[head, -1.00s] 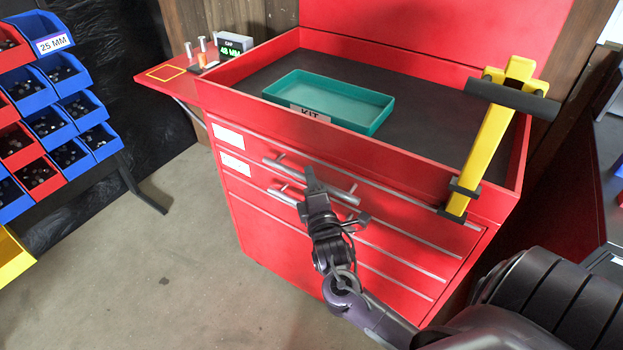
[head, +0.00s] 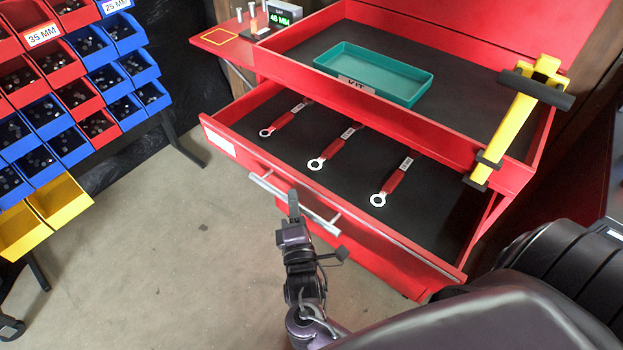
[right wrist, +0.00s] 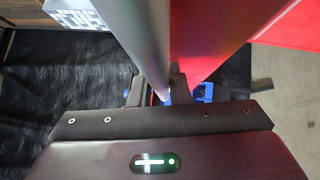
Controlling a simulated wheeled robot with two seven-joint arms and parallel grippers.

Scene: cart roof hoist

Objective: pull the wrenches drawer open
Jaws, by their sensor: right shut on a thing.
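The wrenches drawer (head: 290,152) of the red cart stands open. Three wrenches with red handles lie on its dark floor: one at the left (head: 286,120), one in the middle (head: 335,148) and one at the right (head: 392,183). My right gripper (head: 293,208) is at the bar handle (head: 264,186) on the drawer front and shut on it. In the right wrist view the grey handle bar (right wrist: 145,40) runs between the two fingers of the gripper (right wrist: 158,92). My left gripper is not in view.
A teal KIT tray (head: 400,94) sits in the cart's top. A yellow lever with a black grip (head: 512,130) stands at its right corner. Bins (head: 62,202) line the left side. The floor (head: 165,250) left of the drawer is clear.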

